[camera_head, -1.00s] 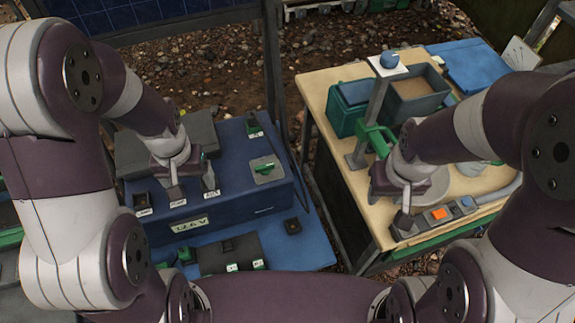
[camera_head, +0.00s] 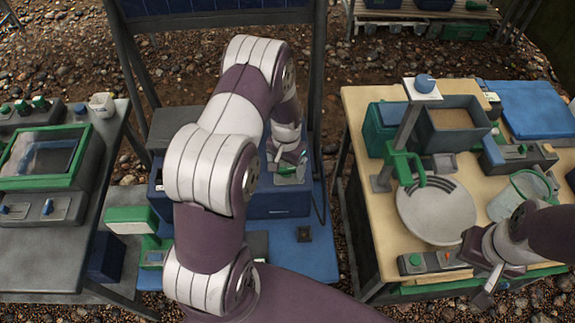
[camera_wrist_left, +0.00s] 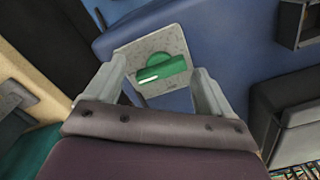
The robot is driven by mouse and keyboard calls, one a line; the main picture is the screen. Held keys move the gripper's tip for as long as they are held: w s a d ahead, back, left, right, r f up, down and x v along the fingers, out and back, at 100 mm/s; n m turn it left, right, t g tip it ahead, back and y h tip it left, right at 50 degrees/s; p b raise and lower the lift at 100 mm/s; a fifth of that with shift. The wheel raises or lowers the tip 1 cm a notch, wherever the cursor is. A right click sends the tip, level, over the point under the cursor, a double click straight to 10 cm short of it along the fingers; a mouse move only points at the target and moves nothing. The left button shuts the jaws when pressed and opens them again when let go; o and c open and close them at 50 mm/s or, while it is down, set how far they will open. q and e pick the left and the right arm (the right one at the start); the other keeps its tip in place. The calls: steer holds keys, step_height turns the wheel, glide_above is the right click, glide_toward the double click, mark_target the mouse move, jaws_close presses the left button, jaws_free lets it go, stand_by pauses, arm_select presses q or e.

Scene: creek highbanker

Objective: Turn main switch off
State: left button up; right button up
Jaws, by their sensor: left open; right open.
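A switch with a green handle (camera_wrist_left: 165,69) on a light grey plate (camera_wrist_left: 150,46) sits on the blue box (camera_head: 280,205). The plate's small label is unreadable. In the left wrist view my left gripper (camera_wrist_left: 160,77) is open, with one finger on each side of the handle. I cannot tell whether the fingers touch it. In the head view the left gripper (camera_head: 287,160) is at the switch, and my left arm hides much of the box. My right gripper (camera_head: 487,284) is open at the front edge of the right table, away from the switch.
The right table (camera_head: 362,112) holds a grey pan (camera_head: 437,215), a bin of sand (camera_head: 451,119) and a control strip (camera_head: 430,262). A left table (camera_head: 60,275) carries a green-framed box (camera_head: 48,158). Pebbly ground lies between the tables.

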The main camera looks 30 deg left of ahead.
arm_select(q)
steer(key=shift+a+f, duration=0.1)
steer(key=shift+f, duration=0.25)
steer(key=shift+c, duration=0.4)
steer(key=c, duration=0.9)
steer(key=shift+c, duration=0.2)
